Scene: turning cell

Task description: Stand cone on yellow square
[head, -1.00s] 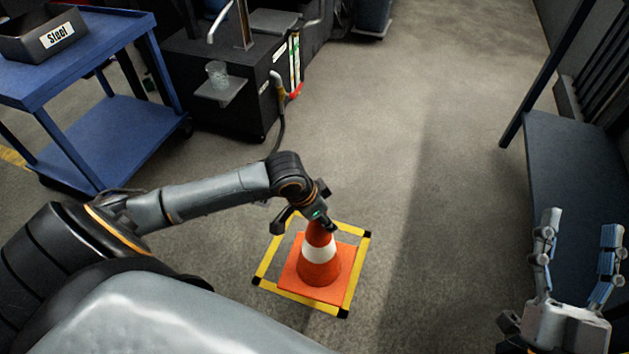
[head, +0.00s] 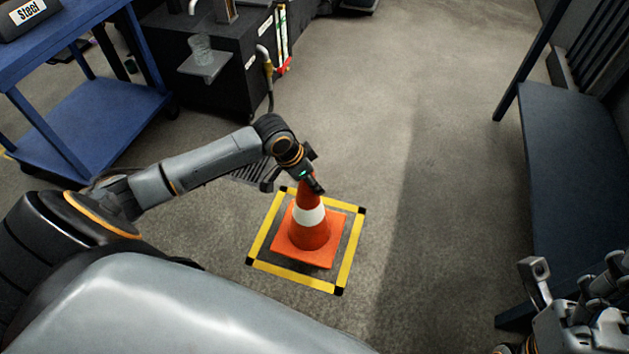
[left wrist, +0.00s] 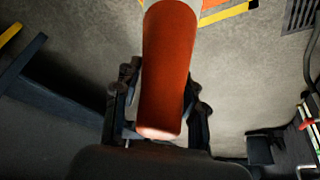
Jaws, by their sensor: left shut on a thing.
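The orange cone (head: 311,234) with a white band is upright, its square base inside the yellow square outline (head: 348,250) with black corners in the head view. Whether the base touches the floor is hard to tell. My left gripper (head: 313,184) is shut on the cone's top. In the left wrist view the cone's orange upper part (left wrist: 167,75) lies between the fingers of my left gripper (left wrist: 160,128), and a piece of the yellow outline (left wrist: 226,13) shows at the top. My right gripper (head: 572,285) is empty, its fingers apart, partly cut off at the lower right.
A blue cart (head: 95,125) with a bin marked Steel and a dark machine (head: 222,80) with a glass on its shelf stand at upper left. A dark bench (head: 565,160) runs along the right. The floor between is clear.

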